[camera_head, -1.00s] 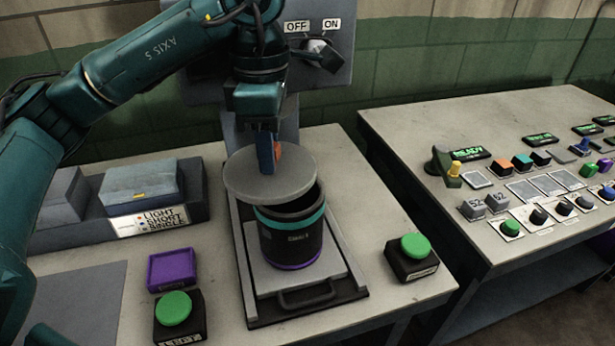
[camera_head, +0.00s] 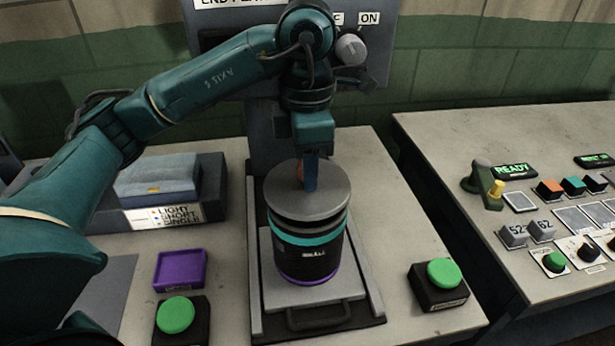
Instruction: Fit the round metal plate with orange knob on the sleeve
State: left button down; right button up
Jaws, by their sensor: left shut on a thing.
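The round grey metal plate (camera_head: 318,203) is level over the mouth of the black sleeve (camera_head: 308,262), lined up with it. I cannot tell whether the plate rests on the rim or hangs just above it. The sleeve stands upright, with a teal band and a purple ring at its foot. My left gripper (camera_head: 310,180) comes down from above and is shut on the orange knob (camera_head: 300,172), which is mostly hidden behind a blue finger. The sleeve's opening is covered by the plate. My right gripper is out of view.
The sleeve stands on a grey sliding tray (camera_head: 273,292) with a front handle. Green push buttons stand at left (camera_head: 176,315) and right (camera_head: 444,272). A purple tray (camera_head: 180,269) and a bin with a grey-blue block (camera_head: 157,178) are at left. A control desk (camera_head: 450,140) is at right.

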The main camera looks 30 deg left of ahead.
pick_arm(q)
jog(key=shift+f, duration=1.1)
jog(key=shift+f, duration=0.1)
jog(key=shift+f, duration=0.15)
jog(key=c, duration=1.1)
grip_release()
notch_tip(320, 180, up, 12)
jog(key=shift+r+p, duration=0.25)
jog(key=shift+p, duration=0.6)
